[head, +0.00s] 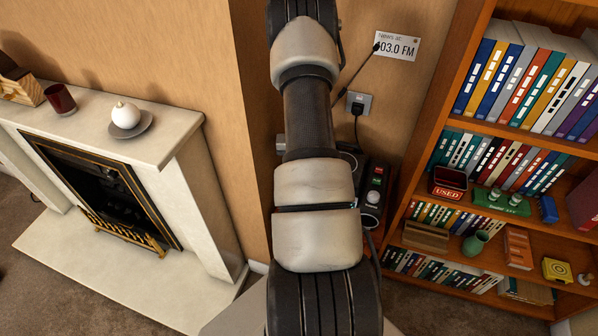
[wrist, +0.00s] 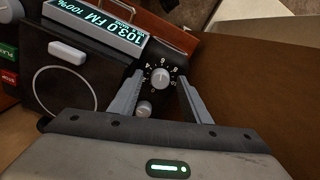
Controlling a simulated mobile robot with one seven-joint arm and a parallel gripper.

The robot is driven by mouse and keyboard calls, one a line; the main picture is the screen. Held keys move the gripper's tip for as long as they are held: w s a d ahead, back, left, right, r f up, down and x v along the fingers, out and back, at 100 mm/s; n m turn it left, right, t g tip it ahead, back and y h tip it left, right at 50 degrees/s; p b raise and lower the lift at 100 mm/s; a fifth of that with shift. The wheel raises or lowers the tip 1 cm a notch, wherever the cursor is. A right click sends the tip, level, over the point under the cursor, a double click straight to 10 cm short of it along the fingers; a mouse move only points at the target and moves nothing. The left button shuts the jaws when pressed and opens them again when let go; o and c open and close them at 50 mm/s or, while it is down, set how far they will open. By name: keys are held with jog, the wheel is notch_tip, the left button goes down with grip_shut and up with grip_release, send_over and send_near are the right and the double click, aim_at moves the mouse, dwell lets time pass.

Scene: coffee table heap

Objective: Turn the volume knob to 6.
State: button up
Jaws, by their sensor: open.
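The radio's dark front fills the upper left of the wrist view. Its volume knob (wrist: 160,77) is a round pale knob ringed by white numerals; I cannot tell which number it points to. A smaller pale knob (wrist: 143,109) sits just below it. The lit display (wrist: 103,22) reads 103.0 FM 100%. My gripper (wrist: 159,76) is open, with one finger on each side of the volume knob; contact cannot be told. In the head view the radio (head: 374,197) shows partly beside my arm, which hides the rest of it and my gripper.
Green PLAY and red STOP buttons (wrist: 9,79) and a pale bar (wrist: 67,50) are left of the knobs. In the head view, a bookshelf (head: 440,155) stands close on the right and a fireplace (head: 100,190) on the left. A card (head: 397,46) on the wall reads 03.0 FM.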

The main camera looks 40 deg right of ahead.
jog(key=shift+r, duration=0.1)
notch_tip(320, 180, up, 17)
jog(key=p, duration=0.3)
jog(key=shift+r, duration=0.1)
dwell(0.4)
